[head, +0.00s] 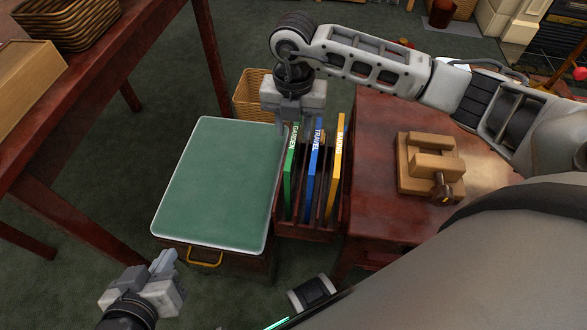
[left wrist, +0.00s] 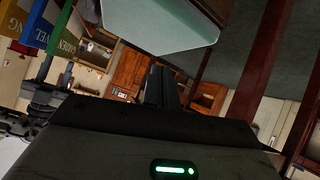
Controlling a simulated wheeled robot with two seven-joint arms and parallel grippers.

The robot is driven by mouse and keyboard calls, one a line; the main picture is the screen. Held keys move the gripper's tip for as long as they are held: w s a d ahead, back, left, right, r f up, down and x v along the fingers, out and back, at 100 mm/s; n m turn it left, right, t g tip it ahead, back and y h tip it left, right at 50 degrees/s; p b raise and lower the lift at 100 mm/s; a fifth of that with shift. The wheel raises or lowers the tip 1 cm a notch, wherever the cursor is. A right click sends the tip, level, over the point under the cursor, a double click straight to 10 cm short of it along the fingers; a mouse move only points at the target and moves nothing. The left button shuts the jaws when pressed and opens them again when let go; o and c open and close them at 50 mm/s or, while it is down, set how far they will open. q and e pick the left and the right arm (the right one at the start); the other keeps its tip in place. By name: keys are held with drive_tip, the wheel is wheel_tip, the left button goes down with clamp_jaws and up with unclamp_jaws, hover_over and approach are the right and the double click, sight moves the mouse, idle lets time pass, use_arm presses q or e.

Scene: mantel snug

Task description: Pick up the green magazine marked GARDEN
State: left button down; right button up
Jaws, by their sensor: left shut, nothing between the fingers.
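The green magazine marked GARDEN (head: 290,165) stands upright in the left part of a dark red rack (head: 310,230), left of a blue TRAVEL magazine (head: 312,165) and a yellow magazine (head: 335,165). Its green label end (left wrist: 66,38) also shows at the upper left of the left wrist view. My right gripper (head: 292,125) points down at the top far end of the green magazine; its finger gap and any contact are unclear. My left gripper (head: 166,264) is shut and empty, low at the front left, apart from the magazines; its fingers (left wrist: 161,85) show in the left wrist view.
A chest with a green padded top (head: 215,185) stands directly left of the rack. A red-brown table (head: 380,220) with a wooden block object (head: 430,165) stands right. A wicker basket (head: 252,95) is behind. A dark red table (head: 90,100) stands far left.

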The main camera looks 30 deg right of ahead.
sight(293, 137)
drive_tip(key=shift+s+a+f+b, duration=0.1)
drive_tip(key=shift+f+b, duration=0.65)
drive_tip(key=shift+f, duration=2.05)
drive_tip(key=shift+r, duration=0.1)
clamp_jaws()
